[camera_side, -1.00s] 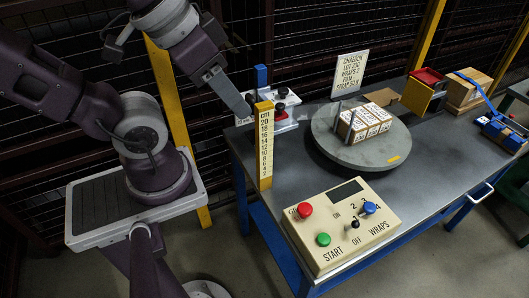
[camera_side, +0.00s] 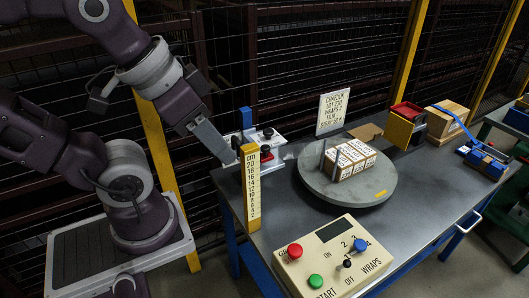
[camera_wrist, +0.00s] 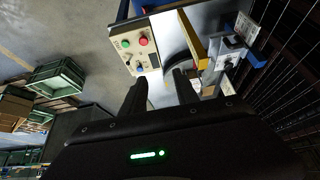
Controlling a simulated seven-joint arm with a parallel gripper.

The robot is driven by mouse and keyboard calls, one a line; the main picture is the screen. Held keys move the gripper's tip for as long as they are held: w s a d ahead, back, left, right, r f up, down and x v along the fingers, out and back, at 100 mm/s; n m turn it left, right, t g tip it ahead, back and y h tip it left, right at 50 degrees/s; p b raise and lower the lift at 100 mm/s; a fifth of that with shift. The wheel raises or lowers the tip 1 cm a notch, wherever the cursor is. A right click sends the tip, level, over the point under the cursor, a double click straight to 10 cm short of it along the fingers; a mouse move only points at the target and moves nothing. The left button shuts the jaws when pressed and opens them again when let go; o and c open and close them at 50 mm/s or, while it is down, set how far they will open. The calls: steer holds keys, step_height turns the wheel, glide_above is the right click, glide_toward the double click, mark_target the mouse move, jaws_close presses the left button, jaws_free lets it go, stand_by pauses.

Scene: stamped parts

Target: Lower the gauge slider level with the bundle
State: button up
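The gauge (camera_side: 252,190) is an upright yellow post with a cm scale at the table's left end. It also shows in the wrist view (camera_wrist: 195,42). I cannot make out its slider clearly. The bundle (camera_side: 350,158) is a block of white-labelled boxes on the round grey turntable (camera_side: 322,188). My gripper (camera_side: 231,157) is just left of the gauge's top in the side view, pointing down at a slant. In the wrist view its two dark fingers (camera_wrist: 160,76) are apart with nothing seen between them. I cannot tell whether they touch the gauge.
A white fixture with red and black knobs (camera_side: 272,143) and a blue post (camera_side: 246,118) stand behind the gauge. A control box (camera_side: 325,262) with coloured buttons is at the front. A sign (camera_side: 332,110) stands behind the turntable. Wire fencing (camera_side: 300,60) runs behind the table.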

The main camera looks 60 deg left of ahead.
steer(key=shift+c, duration=0.7)
steer(key=w+a+r+g, duration=0.1)
steer(key=w, duration=0.1)
steer(key=w+a+r, duration=0.1)
steer(key=w, duration=0.2)
steer(key=w+a+r+g, duration=0.1)
steer(key=w, duration=0.1)
steer(key=shift+w+a+r+g+y, duration=0.2)
steer(key=shift+a+r+g+y, duration=0.1)
steer(key=shift+r, duration=0.1)
jaws_close()
steer(key=g, duration=0.3)
glide_above(266, 147)
steer(key=d, duration=0.1)
steer(key=f, duration=0.9)
steer(key=a+f, duration=0.1)
steer(key=f, duration=0.4)
